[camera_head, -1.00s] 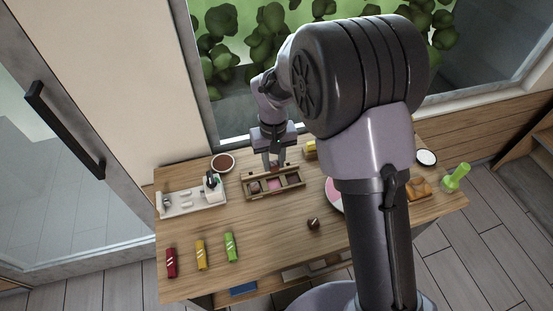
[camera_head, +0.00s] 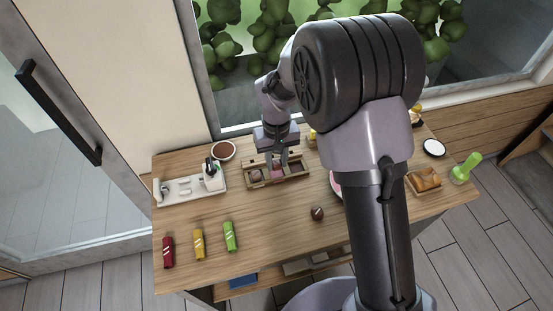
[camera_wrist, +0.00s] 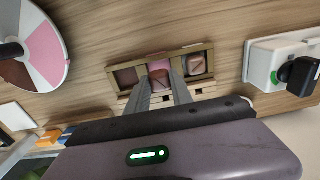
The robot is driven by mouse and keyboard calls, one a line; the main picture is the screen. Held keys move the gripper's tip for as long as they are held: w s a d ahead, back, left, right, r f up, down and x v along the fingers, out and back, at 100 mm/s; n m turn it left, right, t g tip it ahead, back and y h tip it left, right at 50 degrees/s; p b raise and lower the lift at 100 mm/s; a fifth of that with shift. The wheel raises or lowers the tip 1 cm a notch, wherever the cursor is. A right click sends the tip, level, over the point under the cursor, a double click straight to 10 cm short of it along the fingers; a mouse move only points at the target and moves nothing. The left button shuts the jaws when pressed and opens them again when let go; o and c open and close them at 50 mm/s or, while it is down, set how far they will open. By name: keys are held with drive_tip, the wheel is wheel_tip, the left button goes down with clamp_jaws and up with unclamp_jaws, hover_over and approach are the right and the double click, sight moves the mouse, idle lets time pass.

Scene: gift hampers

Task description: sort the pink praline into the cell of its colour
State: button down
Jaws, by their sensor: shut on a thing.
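The wooden praline box (camera_head: 301,174) stands near the back of the table and has three cells in a row. It also shows in the wrist view (camera_wrist: 209,86). My gripper (camera_head: 277,167) points down at the middle cell, with its fingers (camera_wrist: 164,80) reaching over the box's edge. It is shut on the pink praline (camera_wrist: 160,76), a small pinkish-brown piece within or just over the pink-floored middle cell. The fingers partly hide it, and I cannot tell whether it touches the floor. In the wrist view, the right cell holds a brown praline (camera_wrist: 196,65); the left cell (camera_wrist: 126,77) looks empty.
A dark praline (camera_head: 317,213) lies loose on the table. A white tray (camera_head: 179,197) and a brown bowl (camera_head: 223,150) stand left of the box. Red (camera_head: 168,252), yellow (camera_head: 199,244) and green (camera_head: 230,236) bars lie front left. A sectored disc (camera_wrist: 45,45) shows in the wrist view.

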drive_tip(key=shift+f, duration=0.1)
idle(0.3)
drive_tip(key=shift+f+b, duration=0.3)
drive_tip(key=shift+f, duration=0.1)
drive_tip(key=shift+f+b, duration=0.45)
drive_tip(key=shift+f, duration=0.35)
idle(1.9)
drive_tip(key=shift+r, duration=0.1)
idle(0.3)
drive_tip(key=c, duration=1)
unclamp_jaws()
drive_tip(key=shift+c, duration=0.2)
drive_tip(key=shift+r, duration=0.1)
